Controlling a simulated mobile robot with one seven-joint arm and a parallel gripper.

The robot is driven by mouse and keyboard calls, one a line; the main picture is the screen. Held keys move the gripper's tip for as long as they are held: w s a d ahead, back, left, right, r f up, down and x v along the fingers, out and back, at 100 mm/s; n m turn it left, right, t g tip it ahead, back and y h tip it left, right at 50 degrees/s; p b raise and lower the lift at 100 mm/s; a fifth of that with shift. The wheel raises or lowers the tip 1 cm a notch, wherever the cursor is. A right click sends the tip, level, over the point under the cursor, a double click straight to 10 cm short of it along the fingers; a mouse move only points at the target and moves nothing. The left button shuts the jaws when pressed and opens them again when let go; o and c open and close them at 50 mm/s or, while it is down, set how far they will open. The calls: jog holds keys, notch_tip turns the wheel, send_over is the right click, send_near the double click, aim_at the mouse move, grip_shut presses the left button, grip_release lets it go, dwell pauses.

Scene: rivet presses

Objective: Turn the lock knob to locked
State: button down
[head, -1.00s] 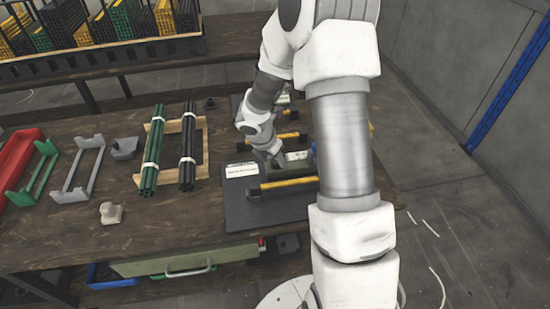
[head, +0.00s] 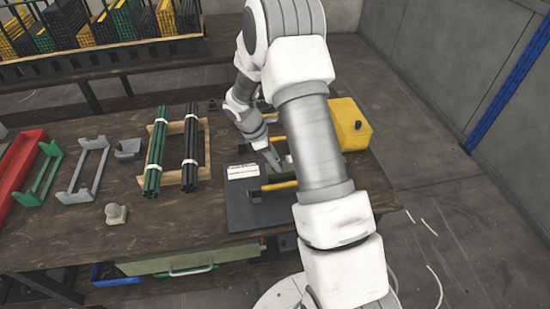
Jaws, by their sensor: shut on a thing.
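My gripper (head: 275,162) points down over the press fixture on the dark base plate (head: 238,212), between its yellow-and-black bars (head: 277,186). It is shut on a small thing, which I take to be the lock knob. The knob is too small and too covered by the fingers for me to make out its shape or turn. A white label (head: 242,171) lies at the plate's left. My forearm hides the right part of the fixture.
Left are bundled green rods (head: 155,160) and black rods (head: 189,150) on a wooden rack, a grey frame (head: 84,170), a green frame (head: 37,178) and a red tray (head: 18,165).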

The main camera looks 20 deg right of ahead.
jog(key=m, duration=0.2)
jog(key=m+g+y, duration=0.1)
jog(key=m, duration=0.1)
jog(key=shift+w+m+g, duration=0.15)
jog(key=shift+m+g, duration=0.15)
jog(key=shift+m+g+y, duration=0.4)
jog(key=shift+m, duration=1.2)
jog(key=shift+c, duration=2.3)
grip_release()
jog(key=p+v, duration=0.1)
jog(key=v, duration=1.6)
jog(key=shift+w, duration=0.25)
